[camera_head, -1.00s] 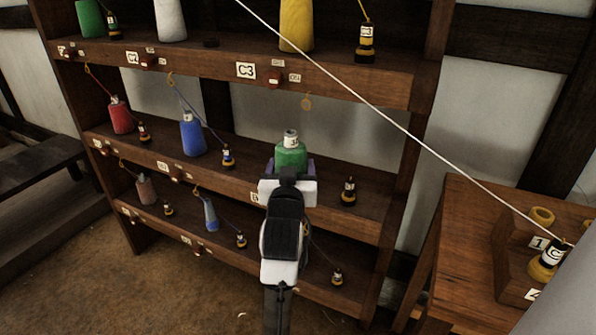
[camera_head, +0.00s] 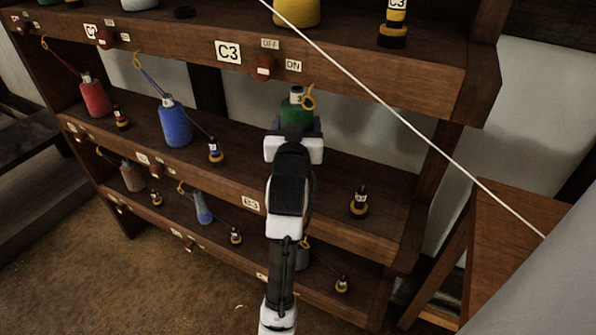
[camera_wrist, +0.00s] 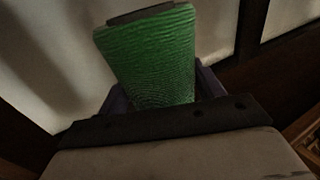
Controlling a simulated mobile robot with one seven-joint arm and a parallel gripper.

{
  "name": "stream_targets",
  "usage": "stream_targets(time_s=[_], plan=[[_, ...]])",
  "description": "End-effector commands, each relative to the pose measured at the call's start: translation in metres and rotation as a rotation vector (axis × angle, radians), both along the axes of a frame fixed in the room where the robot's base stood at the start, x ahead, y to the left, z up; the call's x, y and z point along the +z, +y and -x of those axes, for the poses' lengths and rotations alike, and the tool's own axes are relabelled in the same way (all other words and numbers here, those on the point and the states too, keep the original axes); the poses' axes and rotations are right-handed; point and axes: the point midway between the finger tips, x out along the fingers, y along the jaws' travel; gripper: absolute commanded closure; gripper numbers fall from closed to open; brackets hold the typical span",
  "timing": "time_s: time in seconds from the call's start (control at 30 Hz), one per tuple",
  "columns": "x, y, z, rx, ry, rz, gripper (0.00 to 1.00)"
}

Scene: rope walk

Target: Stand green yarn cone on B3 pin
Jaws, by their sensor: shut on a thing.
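The green yarn cone (camera_head: 297,109) is upright in my gripper (camera_head: 296,125), at the middle shelf's right bay in the head view. Its pale top, with a dark mark on it, is just below the top shelf's front edge. In the wrist view the green cone (camera_wrist: 150,58) stands between the two purple-grey fingers, which are shut on it. The B3 label (camera_head: 251,202) is on the middle shelf's front edge, left of my wrist. The B3 pin is not visible; my arm and the cone cover that part of the shelf. I cannot tell whether the cone touches the shelf.
A yellow ring (camera_head: 309,97) hangs close beside the cone's top. A black-and-yellow bobbin (camera_head: 359,203) stands right of my gripper. The blue cone (camera_head: 173,122) and red cone (camera_head: 95,97) stand to the left. A white rope (camera_head: 400,123) crosses in front at the right.

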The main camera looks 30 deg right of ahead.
Motion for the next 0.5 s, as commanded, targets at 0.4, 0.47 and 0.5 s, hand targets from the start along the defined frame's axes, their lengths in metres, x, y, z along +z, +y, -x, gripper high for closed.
stream_targets(time_s=[0.4,0.47,0.5], plan=[[-0.061,0.0,0.0,0.0,0.002,-0.002,0.65],[-0.067,0.0,0.0,0.0,0.002,-0.002,0.65],[-0.073,0.0,0.0,0.0,0.004,-0.003,0.65]])
